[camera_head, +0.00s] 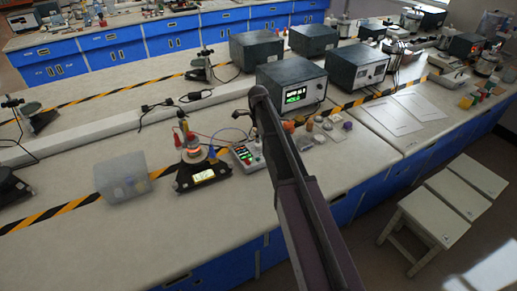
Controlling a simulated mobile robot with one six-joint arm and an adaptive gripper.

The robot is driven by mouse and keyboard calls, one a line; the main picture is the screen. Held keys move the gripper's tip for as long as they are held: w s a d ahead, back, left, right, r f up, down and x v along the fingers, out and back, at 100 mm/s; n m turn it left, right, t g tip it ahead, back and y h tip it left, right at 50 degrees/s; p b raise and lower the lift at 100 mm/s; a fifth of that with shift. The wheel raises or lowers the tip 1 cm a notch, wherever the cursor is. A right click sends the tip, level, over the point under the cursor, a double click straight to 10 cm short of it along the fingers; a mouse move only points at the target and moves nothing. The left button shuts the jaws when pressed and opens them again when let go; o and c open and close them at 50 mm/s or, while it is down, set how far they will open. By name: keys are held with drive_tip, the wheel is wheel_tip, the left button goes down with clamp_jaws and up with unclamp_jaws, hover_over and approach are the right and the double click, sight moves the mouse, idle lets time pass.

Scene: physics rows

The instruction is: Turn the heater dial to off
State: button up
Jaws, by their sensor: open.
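A small heater (193,154) with a glowing orange-red top stands on a dark base on the near bench. A lit yellowish panel (203,175) is on the front of that base. To its right is a small pale control box (247,155) with coloured lights and small knobs. I cannot tell which small part is the heater dial or how it is turned. My gripper (239,114) is a small dark shape at the far end of my raised arm, open, above and behind the control box and apart from it. Its fingers are hard to make out.
A translucent box (121,177) stands left of the heater. Cables run around the heater and control box. Small coloured items lie right of my arm. The bench front (120,235) is clear.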

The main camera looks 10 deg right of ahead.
sight(258, 147)
drive_tip(key=shift+f+b, duration=2.4)
drive_tip(key=shift+f, duration=0.25)
clamp_jaws()
